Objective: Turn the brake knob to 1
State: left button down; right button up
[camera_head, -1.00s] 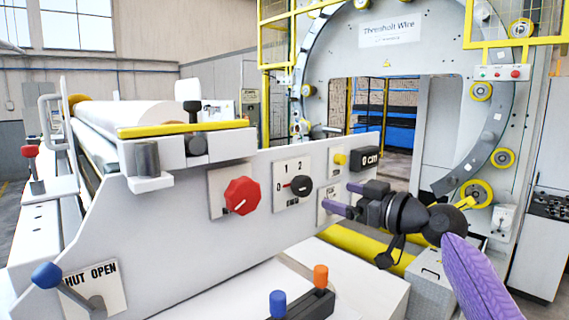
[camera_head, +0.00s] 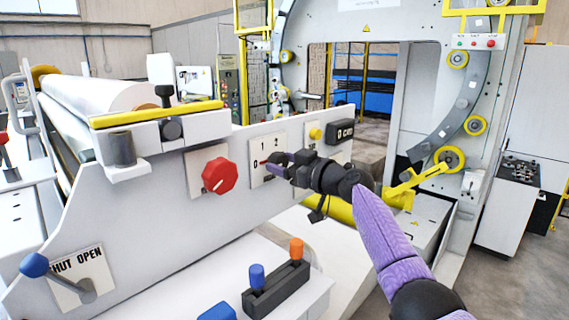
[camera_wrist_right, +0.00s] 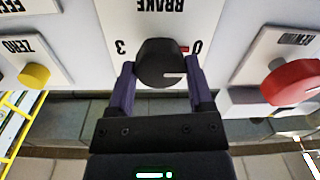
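The black brake knob (camera_wrist_right: 160,62) sits on a white plate marked BRAKE (camera_wrist_right: 205,22), upside down in the right wrist view with 3 at left and 0 at right. In the head view my right gripper (camera_head: 279,167) covers most of the knob, while the plate's 1, 2 and 0 (camera_head: 262,148) show. My left gripper is not in view.
A red knob (camera_head: 219,175) stands left of the brake plate and a yellow button (camera_head: 315,134) right of it. A display (camera_head: 340,132) is beyond. A lever box with blue and orange tips (camera_head: 276,290) stands below. A SHUT/OPEN lever (camera_head: 60,275) is at lower left.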

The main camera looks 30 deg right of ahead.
jog(key=c, duration=0.8)
jog(key=shift+o, duration=0.2)
jog(key=shift+m, duration=0.3)
jog(key=shift+f+m+b, duration=0.1)
jog(key=shift+m+b, duration=0.55)
jog(key=shift+m, duration=0.35)
jog(key=m, duration=0.2)
jog(key=shift+m, duration=0.3)
jog(key=m, duration=0.3)
jog(key=shift+m, duration=1.8)
